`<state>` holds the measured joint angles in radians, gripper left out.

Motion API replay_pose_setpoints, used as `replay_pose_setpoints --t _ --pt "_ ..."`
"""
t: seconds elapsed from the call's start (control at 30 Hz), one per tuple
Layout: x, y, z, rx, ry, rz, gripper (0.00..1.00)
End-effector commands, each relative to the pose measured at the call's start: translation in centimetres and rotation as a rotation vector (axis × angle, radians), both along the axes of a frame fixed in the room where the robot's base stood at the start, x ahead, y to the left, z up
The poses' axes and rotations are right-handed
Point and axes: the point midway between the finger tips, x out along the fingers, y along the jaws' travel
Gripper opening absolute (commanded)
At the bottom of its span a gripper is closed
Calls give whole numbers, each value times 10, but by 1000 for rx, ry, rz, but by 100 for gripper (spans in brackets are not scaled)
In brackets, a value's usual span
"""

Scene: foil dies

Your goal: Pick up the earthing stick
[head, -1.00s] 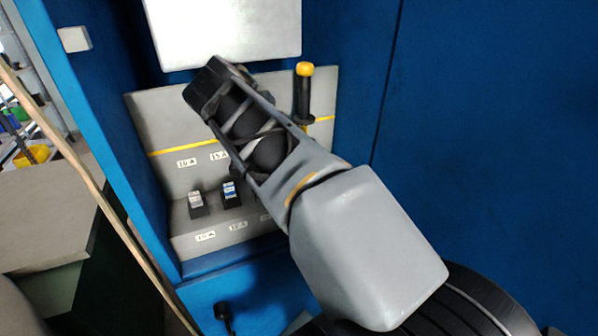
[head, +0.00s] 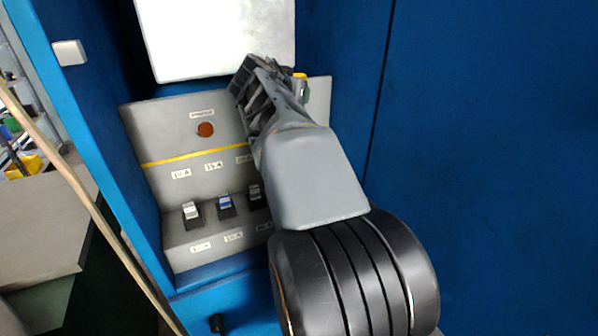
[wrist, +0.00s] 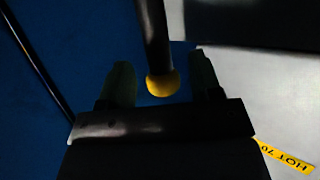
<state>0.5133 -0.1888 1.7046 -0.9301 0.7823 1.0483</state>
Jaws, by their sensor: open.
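The earthing stick has a dark shaft and a yellow knob. In the head view only its yellow top (head: 300,76) shows beside my gripper (head: 256,78), and the arm hides the rest. In the wrist view the stick (wrist: 155,40) comes down from the top edge, its yellow knob in the gap between the two fingers of my gripper (wrist: 161,80). My gripper is open, with space on both sides of the knob. I cannot tell how deep the knob sits between the fingers.
A grey panel (head: 185,147) with a red-orange round button (head: 205,129), labels and several small blocks on a ledge stands inside the blue cabinet. A white board (head: 215,35) hangs above. A yellow label (wrist: 286,157) shows in the wrist view.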

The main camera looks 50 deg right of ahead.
Motion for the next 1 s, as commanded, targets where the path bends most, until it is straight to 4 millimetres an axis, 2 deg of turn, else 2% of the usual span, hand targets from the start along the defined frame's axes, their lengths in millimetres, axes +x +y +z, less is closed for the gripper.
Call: replay_pose_setpoints --t 0.1,0.3,0.63,1.0 --pt "3 -16 -6 2 6 -3 58" --pt "11 -34 -16 1 3 -1 58" --pt "13 -38 -19 1 1 0 58" --pt "13 -38 -18 1 1 0 24"
